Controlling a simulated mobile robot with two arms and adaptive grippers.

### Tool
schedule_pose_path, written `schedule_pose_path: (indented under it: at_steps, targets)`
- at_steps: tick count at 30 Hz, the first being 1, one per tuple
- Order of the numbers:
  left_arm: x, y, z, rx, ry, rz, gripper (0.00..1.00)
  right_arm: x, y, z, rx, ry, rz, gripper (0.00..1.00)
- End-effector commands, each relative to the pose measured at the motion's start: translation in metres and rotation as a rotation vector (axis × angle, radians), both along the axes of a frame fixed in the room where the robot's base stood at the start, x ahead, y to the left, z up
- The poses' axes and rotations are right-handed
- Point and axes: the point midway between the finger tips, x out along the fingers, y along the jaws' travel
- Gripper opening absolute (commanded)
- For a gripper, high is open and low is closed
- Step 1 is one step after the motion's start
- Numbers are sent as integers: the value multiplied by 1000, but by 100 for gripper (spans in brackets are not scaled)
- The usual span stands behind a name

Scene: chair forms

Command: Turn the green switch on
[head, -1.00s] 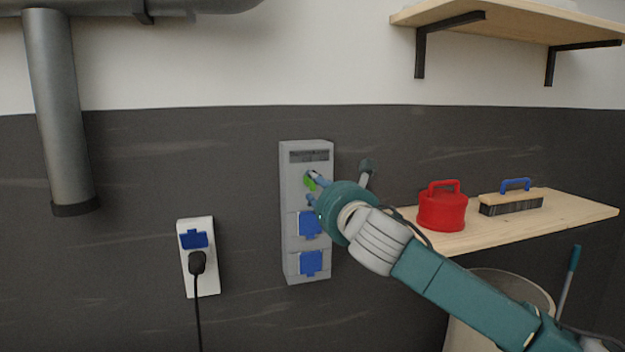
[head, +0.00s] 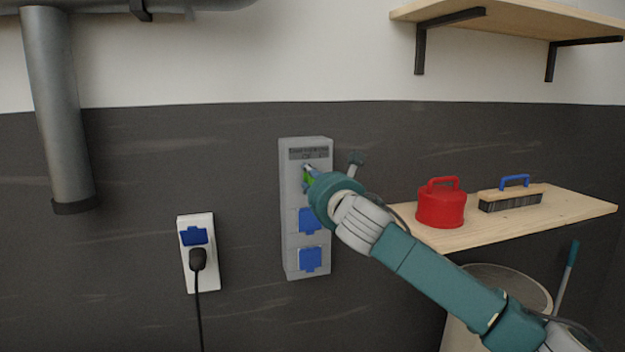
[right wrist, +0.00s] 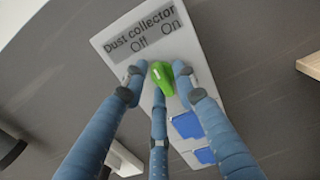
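The green switch (right wrist: 161,78) sits on a grey wall panel (head: 290,210) labelled "Dust collector" with "Off" and "On". In the right wrist view the switch's white-marked end points toward "Off". My right gripper (right wrist: 159,80) has its fingers spread around the switch, one on each side and a third below. Small gaps seem to show beside the switch, but contact is hard to judge. In the head view my right gripper (head: 308,174) is at the panel's upper part and hides most of the switch (head: 308,176). My left gripper is in neither view.
Two blue socket covers (head: 310,259) are below the switch. A white outlet (head: 211,272) with a black plug is to the left. A wooden shelf (head: 560,212) at right holds a red container (head: 441,206) and a brush (head: 512,197). A bin stands beneath.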

Motion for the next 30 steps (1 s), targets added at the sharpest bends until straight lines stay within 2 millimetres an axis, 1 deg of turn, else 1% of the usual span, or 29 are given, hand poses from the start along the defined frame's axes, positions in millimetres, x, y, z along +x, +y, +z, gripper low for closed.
schedule_pose_path:
  at_steps: [8,14,21,30]
  targets:
    - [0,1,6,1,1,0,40,-1,3,1,42,13,6,2]
    - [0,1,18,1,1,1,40,-1,3,3,148,49,7,2]
    - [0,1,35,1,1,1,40,-1,3,4,350,115,8,2]
    - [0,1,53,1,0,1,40,-1,0,5,622,202,8,2]
